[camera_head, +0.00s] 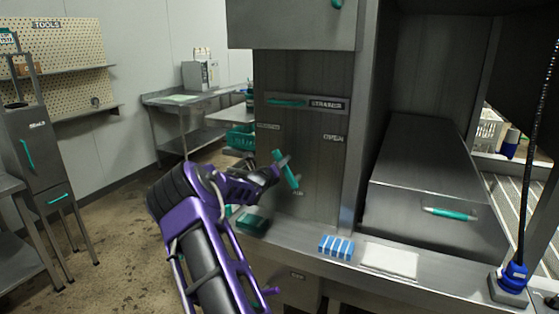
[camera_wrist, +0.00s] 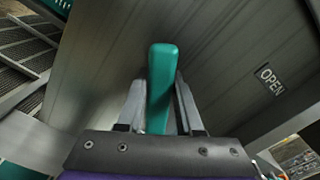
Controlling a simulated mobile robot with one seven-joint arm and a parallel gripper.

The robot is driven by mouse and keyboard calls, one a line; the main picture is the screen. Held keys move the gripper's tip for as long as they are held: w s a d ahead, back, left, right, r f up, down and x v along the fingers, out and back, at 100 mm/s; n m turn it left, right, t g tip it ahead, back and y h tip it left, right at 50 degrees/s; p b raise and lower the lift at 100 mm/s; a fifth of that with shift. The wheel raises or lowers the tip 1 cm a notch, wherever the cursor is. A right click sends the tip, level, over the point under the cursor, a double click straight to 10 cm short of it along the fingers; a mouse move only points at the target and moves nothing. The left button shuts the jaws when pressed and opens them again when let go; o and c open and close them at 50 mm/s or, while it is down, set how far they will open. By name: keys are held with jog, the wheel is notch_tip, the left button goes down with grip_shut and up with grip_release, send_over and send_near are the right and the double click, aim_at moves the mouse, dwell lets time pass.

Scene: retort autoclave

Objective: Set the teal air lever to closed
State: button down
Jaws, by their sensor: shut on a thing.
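The teal lever (camera_head: 280,160) sticks out from the steel front panel and leans in the head view, its upper end to the left. My gripper (camera_head: 284,166) is shut on the lever. In the wrist view, the teal lever (camera_wrist: 162,80) stands between the two fingers of my gripper (camera_wrist: 160,103). An OPEN label (camera_head: 333,138) is on the panel to the right of the lever, and the OPEN label also shows in the wrist view (camera_wrist: 271,81). A second label (camera_head: 268,126) at the upper left is too small to read. The lever's pivot is hidden.
A nameplate (camera_head: 325,104) with a teal strip beside it is above the lever. On the ledge below are a dark green block (camera_head: 252,223), a blue-and-white striped item (camera_head: 336,247) and a white pad (camera_head: 389,260). A steel hood (camera_head: 420,190) with a teal handle stands right.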

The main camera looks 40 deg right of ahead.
jog(key=shift+w+a+f+n, duration=0.15)
jog(key=shift+w+n, duration=0.05)
jog(key=shift+n, duration=0.1)
jog(key=c, duration=0.6)
grip_release()
jog(key=shift+o, duration=0.2)
jog(key=v, duration=1.7)
jog(key=shift+a, duration=0.15)
